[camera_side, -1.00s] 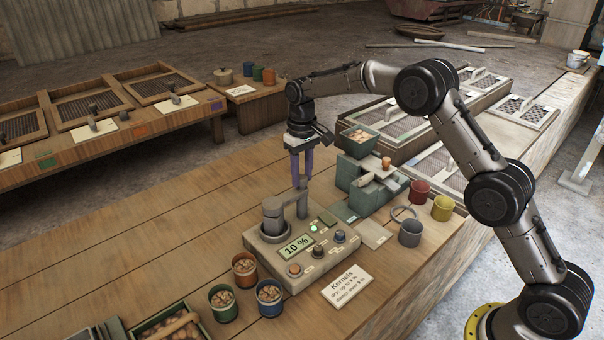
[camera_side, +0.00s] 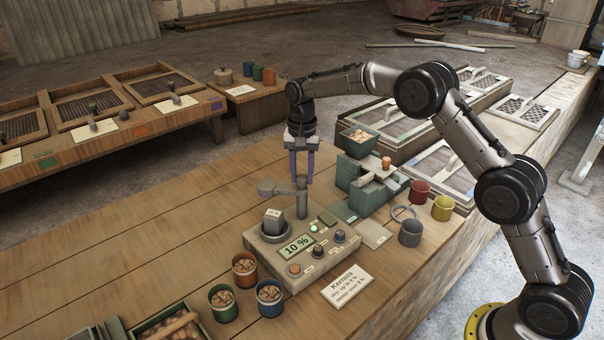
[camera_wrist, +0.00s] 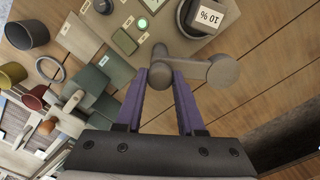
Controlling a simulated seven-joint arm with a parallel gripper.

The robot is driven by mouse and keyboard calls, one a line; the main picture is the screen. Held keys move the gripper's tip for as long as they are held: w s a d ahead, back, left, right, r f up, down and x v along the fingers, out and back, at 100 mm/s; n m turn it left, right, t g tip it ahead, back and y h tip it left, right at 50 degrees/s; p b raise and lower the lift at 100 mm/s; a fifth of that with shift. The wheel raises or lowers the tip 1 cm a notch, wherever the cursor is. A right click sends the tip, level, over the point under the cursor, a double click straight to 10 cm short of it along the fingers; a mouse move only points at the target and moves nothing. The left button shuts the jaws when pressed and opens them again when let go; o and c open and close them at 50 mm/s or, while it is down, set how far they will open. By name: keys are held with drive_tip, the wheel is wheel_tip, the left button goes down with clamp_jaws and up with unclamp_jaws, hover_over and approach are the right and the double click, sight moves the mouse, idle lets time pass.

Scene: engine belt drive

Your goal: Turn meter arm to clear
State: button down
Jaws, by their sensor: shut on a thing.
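The meter (camera_side: 268,255) is a beige box on the bench with a green display reading 10 % and several knobs. Its grey arm (camera_side: 284,188) sits on an upright post (camera_side: 302,205), with its round head (camera_side: 266,188) pointing left. The head is beyond the meter's grey cup (camera_side: 273,226), whose top is uncovered and shows a pale label. In the wrist view the arm (camera_wrist: 192,68) runs right from the post, and the labelled cup (camera_wrist: 208,17) is clear of the head. My gripper (camera_side: 301,180) has its purple fingers shut on the arm by the post; it also shows in the wrist view (camera_wrist: 165,78).
Green, orange and blue cups of kernels (camera_side: 245,268) stand left of the meter. A green device with a hopper (camera_side: 372,180) and red, yellow and grey cups (camera_side: 410,233) stand to its right. A Kernels card (camera_side: 340,287) lies in front. The bench behind left is clear.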

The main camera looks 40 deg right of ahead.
drive_tip(key=m, duration=0.4)
drive_tip(key=shift+r+m, duration=0.15)
drive_tip(key=shift+m, duration=2.15)
drive_tip(key=c, duration=0.5)
unclamp_jaws()
wheel_tip(320, 180, up, 14)
drive_tip(key=shift+f, duration=0.15)
